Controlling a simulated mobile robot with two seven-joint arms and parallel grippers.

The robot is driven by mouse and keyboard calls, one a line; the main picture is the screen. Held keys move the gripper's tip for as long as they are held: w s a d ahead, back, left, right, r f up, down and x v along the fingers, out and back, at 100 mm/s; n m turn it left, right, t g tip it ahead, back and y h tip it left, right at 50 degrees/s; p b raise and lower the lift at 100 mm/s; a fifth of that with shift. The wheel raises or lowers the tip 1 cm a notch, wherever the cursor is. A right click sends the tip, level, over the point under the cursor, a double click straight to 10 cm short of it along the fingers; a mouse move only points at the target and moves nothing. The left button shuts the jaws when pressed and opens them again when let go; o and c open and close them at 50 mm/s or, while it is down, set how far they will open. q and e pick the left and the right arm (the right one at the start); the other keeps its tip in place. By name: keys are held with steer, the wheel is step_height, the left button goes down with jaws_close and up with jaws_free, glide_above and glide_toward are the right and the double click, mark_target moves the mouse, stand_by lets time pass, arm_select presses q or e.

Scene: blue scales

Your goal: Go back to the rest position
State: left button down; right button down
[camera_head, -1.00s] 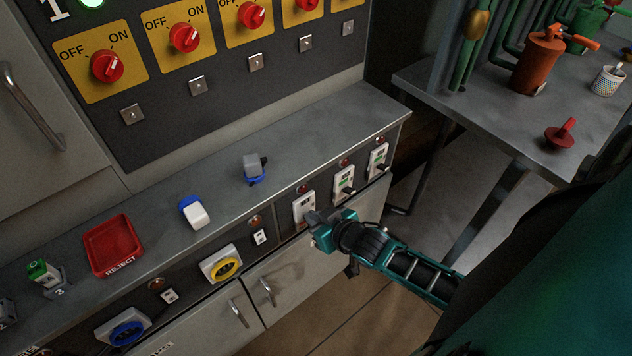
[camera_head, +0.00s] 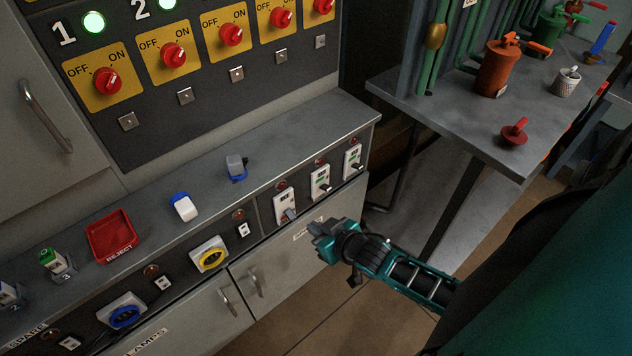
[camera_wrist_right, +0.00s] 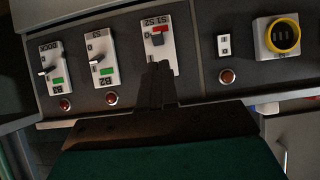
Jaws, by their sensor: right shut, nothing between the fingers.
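My right gripper (camera_head: 314,228) is shut and empty. It stands out in front of the cabinet's front panel, below and right of a white lever switch (camera_head: 284,204), with a gap between them in the head view. In the right wrist view my closed fingers (camera_wrist_right: 158,70) point at that switch (camera_wrist_right: 155,30), which shows a red mark and a dark lever, and they overlap its edge in the picture. Two more white lever switches (camera_head: 320,182) (camera_head: 352,160) show green marks. My left gripper is in neither view.
The grey counter holds a red REJECT tray (camera_head: 111,237), a white-and-blue block (camera_head: 183,207) and a grey-and-blue block (camera_head: 237,168). A metal table (camera_head: 450,110) with an orange canister (camera_head: 499,68) and red-handled piece (camera_head: 515,132) stands right. Open floor lies below the gripper.

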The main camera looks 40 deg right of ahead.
steer(key=shift+s, duration=0.15)
stand_by(0.4)
steer(key=s+a+r+n+y, duration=0.1)
steer(key=s+a+r, duration=0.4)
steer(key=s+a, duration=0.3)
steer(key=shift+s+a+r+n+g, duration=0.3)
steer(key=shift+s+r+g, duration=0.1)
steer(key=shift+s, duration=0.2)
